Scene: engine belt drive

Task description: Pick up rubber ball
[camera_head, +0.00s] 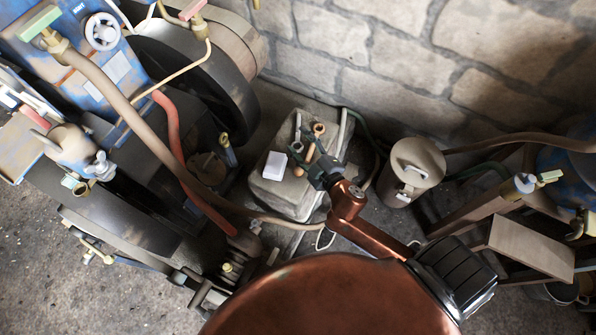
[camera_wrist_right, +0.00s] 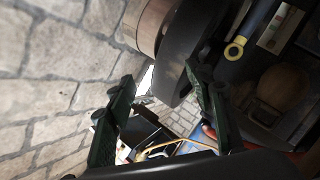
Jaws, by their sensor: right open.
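I cannot make out a rubber ball for certain in either view. In the right wrist view a dull brown rounded form (camera_wrist_right: 285,88) sits in shadow at the right among dark engine parts; I cannot tell what it is. My right gripper (camera_head: 309,152) is over the grey stone block (camera_head: 270,197) in the head view and hides part of what lies there. In the right wrist view its two dark green fingers (camera_wrist_right: 160,78) stand wide apart with nothing held between them. My left gripper is not in view.
A white box (camera_head: 275,165) and several tools lie on the block. The belt-driven engine (camera_head: 190,75) with hoses fills the left. A beige lidded can (camera_head: 412,168) stands right of the block. A wooden bench (camera_head: 530,248) is farther right, and a stone wall (camera_head: 400,50) is behind.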

